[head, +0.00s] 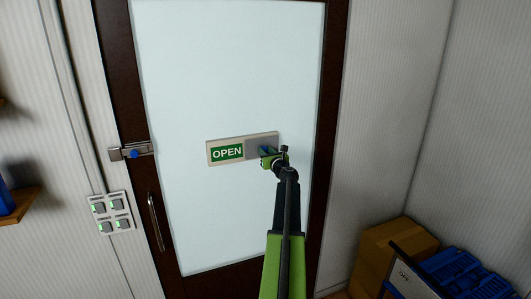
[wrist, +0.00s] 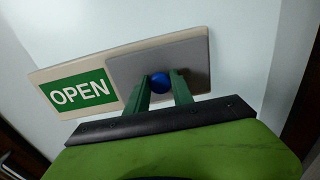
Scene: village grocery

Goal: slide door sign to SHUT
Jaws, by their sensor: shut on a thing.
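The door sign (head: 208,158) is a pale, wide plate on the door's white pane. Its left part shows the word OPEN (head: 228,153) in white on green. A grey slider plate (head: 255,148) covers its right part. In the wrist view the slider (wrist: 195,55) carries a round blue knob (wrist: 160,83). My gripper (head: 266,153) reaches the slider from the right and below. In the wrist view my gripper's green fingers (wrist: 160,92) are shut on the blue knob, one on each side. Whatever lies under the slider is hidden.
The dark-framed door (head: 331,120) has a latch with a blue knob (head: 133,154) and a handle (head: 155,222) at left. A switch panel (head: 110,212) is on the left wall. A cardboard box (head: 385,250) and blue crates (head: 460,275) stand at lower right.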

